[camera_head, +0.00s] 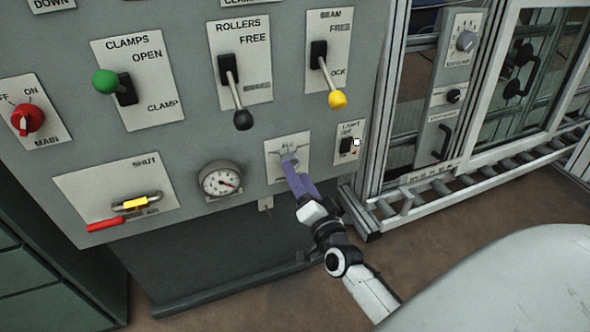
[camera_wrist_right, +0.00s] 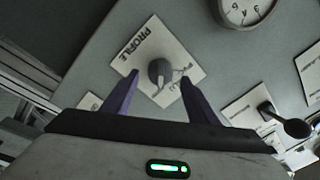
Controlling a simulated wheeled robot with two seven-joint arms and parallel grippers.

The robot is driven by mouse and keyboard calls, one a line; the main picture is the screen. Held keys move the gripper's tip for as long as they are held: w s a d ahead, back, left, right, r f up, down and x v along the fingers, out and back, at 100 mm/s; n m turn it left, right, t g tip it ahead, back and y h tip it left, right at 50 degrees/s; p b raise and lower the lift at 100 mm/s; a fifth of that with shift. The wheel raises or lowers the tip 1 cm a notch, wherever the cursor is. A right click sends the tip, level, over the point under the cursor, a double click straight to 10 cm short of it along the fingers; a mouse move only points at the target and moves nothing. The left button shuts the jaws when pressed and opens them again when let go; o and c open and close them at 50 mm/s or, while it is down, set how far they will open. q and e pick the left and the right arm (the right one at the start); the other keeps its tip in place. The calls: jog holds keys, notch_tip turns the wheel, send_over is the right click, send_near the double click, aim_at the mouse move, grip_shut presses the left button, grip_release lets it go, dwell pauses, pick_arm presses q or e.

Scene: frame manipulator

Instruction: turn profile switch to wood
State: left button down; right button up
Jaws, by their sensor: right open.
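The profile switch is a small grey knob (camera_wrist_right: 159,72) on a white plate marked PROFILE (camera_wrist_right: 143,42). In the head view, this plate (camera_head: 273,147) is low on the grey panel, right of the round gauge, and its knob is mostly hidden by my gripper. My right gripper (camera_head: 294,170) has purple fingers and reaches up to the plate from below. In the right wrist view, its fingers (camera_wrist_right: 160,77) are open, one on each side of the knob, with gaps showing. I cannot tell how deep the knob lies between them. My left gripper is not in view.
The gauge (camera_head: 221,182) is left of the plate, and the small light switch (camera_head: 347,146) is to its right. Above are the yellow-tipped lever (camera_head: 329,83) and black-tipped rollers lever (camera_head: 236,100). A roller conveyor (camera_head: 440,187) stands at the right.

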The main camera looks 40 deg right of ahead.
pick_arm(q)
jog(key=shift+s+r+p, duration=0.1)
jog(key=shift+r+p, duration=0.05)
jog(key=shift+p, duration=0.15)
pick_arm(e)
jog(key=v, duration=0.7)
jog(key=shift+s, duration=0.3)
pick_arm(q)
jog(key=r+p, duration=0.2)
jog(key=p, duration=0.2)
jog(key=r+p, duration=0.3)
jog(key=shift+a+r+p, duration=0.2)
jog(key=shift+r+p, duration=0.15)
jog(key=shift+p, duration=0.05)
pick_arm(e)
jog(key=s+a+f+n+g+y, duration=0.3)
jog(key=s+a+f+n+g, duration=0.1)
jog(key=s+a+n, duration=0.3)
jog(key=s+a+f+n+g+y, duration=0.4)
jog(key=s+a+n, duration=0.4)
jog(key=s+a, duration=0.2)
jog(key=shift+a+g, duration=0.3)
jog(key=shift+g, duration=0.4)
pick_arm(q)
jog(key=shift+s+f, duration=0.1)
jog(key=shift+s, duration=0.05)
pick_arm(e)
jog(key=shift+s, duration=0.1)
